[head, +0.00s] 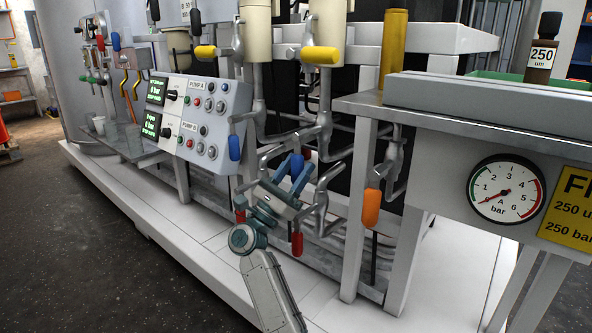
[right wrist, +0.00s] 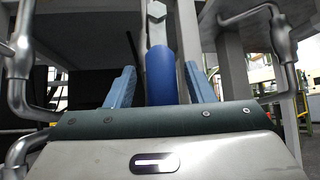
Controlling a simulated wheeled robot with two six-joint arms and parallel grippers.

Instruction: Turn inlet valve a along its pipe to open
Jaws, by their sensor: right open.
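My right gripper (head: 298,170) is open among the pipes in the middle of the head view. Its two blue-grey fingers stand either side of a blue valve handle (head: 297,162), which is partly hidden by them. In the right wrist view the blue handle (right wrist: 160,76) stands upright between the fingers, with a gap on each side. A metal stem with a hex nut (right wrist: 157,12) shows above it. No label shows which handle is inlet valve a. My left gripper is not in view.
Another blue handle (head: 234,147) hangs left of the gripper. Red (head: 297,243) and orange (head: 372,208) handles hang below and right. Yellow handles (head: 320,55) sit above. A control panel (head: 198,115) stands left, a pressure gauge (head: 506,190) right. Pipes and a table leg (head: 358,210) crowd the gripper.

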